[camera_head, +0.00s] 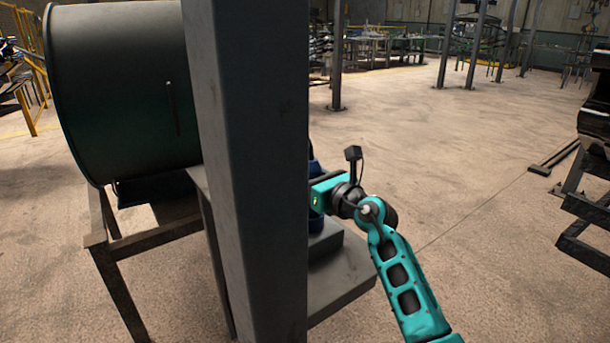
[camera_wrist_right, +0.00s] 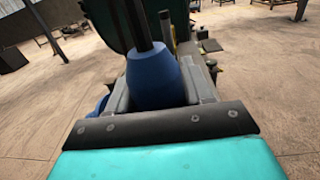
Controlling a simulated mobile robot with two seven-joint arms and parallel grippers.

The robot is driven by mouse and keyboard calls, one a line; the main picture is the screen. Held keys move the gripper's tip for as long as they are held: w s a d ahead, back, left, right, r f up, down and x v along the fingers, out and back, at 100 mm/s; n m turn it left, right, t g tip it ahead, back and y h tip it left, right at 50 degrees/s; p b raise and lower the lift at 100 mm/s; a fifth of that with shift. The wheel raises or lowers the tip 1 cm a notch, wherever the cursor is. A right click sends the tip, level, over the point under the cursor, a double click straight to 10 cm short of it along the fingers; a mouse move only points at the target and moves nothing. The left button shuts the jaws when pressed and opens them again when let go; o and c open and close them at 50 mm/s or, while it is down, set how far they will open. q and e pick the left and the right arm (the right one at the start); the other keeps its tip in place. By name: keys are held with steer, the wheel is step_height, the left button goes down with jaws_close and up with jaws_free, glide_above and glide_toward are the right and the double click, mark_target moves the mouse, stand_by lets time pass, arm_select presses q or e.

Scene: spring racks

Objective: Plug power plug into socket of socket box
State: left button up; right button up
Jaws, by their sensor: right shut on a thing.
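A blue power plug (camera_wrist_right: 152,78) with a dark cable running up from it is between the two grey fingers of my right gripper (camera_wrist_right: 160,90), which is shut on it. In the head view the teal right arm comes in from the lower right, and its fingertips are hidden behind a dark pillar. A second blue part (camera_wrist_right: 97,105) shows at the left of the plug in the wrist view. I cannot make out the socket box clearly. My left gripper is not in view.
The thick dark pillar (camera_head: 250,150) blocks the middle of the head view. A grey stepped base (camera_head: 343,265) lies below the gripper. A large dark green drum (camera_head: 125,90) on a metal stand (camera_head: 150,240) is at left.

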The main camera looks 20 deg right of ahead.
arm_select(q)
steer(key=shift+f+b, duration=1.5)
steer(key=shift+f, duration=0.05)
arm_select(e)
steer(key=shift+f, duration=2.25)
steer(key=o, duration=1.2)
steer(key=shift+a+f, duration=0.15)
steer(key=v, duration=0.3)
steer(key=shift+p, duration=0.4)
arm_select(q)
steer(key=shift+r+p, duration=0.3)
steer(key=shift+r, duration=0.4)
arm_select(e)
steer(key=v, duration=1)
steer(key=shift+d, duration=0.3)
